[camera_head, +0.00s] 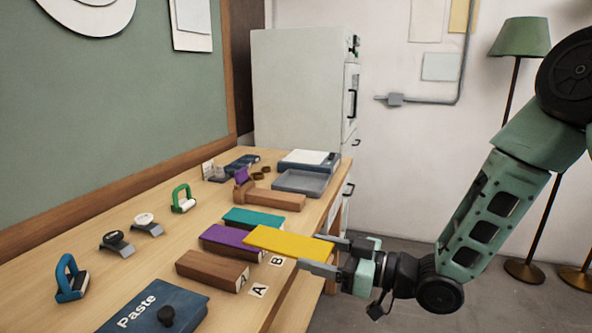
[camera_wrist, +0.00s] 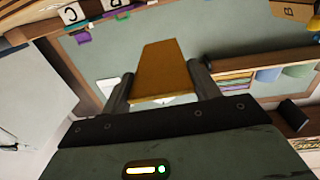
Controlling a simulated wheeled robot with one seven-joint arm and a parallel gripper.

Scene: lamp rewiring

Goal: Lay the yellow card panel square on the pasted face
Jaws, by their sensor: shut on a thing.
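My gripper (camera_head: 325,254) is shut on the yellow card panel (camera_head: 288,241), a flat rectangle held by one end above the bench's front edge. In the wrist view the panel (camera_wrist: 163,68) sticks out between the two fingers of my gripper (camera_wrist: 162,84). Left of and below the panel lies a brown block (camera_head: 208,269) with a bare wooden top, by the label A (camera_head: 258,290). Behind it is a block with a purple top (camera_head: 228,240), near label B (camera_head: 277,261). A teal-topped piece (camera_head: 252,217) lies behind that, partly hidden by the panel. I cannot tell which face is pasted.
A blue paste box (camera_head: 150,305) with a dark knob is at the front of the bench (camera_head: 105,265). Blue (camera_head: 70,278) and green (camera_head: 183,198) handled tools stand along the left. A wooden block (camera_head: 275,200) and grey tray (camera_head: 302,181) are farther back. A lamp (camera_head: 520,40) stands right.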

